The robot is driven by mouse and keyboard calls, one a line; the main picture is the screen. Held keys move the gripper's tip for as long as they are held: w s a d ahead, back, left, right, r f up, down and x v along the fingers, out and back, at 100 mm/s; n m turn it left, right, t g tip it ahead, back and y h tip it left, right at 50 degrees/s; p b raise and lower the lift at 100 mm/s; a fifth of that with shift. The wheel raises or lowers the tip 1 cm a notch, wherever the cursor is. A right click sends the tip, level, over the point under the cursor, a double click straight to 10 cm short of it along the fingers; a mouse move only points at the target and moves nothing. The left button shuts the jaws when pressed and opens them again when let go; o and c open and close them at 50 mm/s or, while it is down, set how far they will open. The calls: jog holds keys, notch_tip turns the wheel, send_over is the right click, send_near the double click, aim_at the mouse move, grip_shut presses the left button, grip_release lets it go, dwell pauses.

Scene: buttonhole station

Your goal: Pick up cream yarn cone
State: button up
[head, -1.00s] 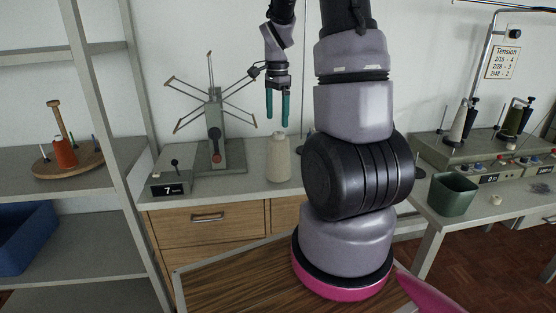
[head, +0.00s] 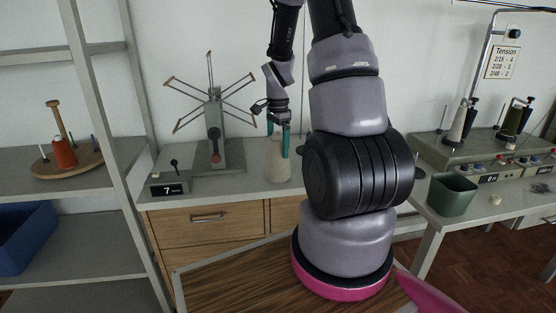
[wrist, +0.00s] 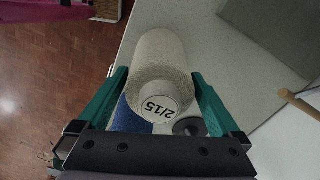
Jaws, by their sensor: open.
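The cream yarn cone (head: 277,163) stands upright on the cabinet top in the head view, beside the skein winder. In the wrist view the cone (wrist: 160,72) lies between the two green fingers, its round end label reading 2/15. My gripper (head: 278,142) is open, pointing down, with its fingertips around the upper part of the cone. In the wrist view my gripper (wrist: 158,88) has a finger on each side of the cone. I cannot tell whether either finger touches it. The cone's upper part is partly hidden by the fingers in the head view.
The skein winder (head: 214,135) with thin spread arms stands just left of the cone, with a counter box (head: 170,187) showing 7. A green bin (head: 452,194) is on the right table. An orange cone (head: 64,154) on a wooden stand sits on the left shelf.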

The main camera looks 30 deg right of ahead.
jog(key=shift+r, duration=0.1)
grip_shut()
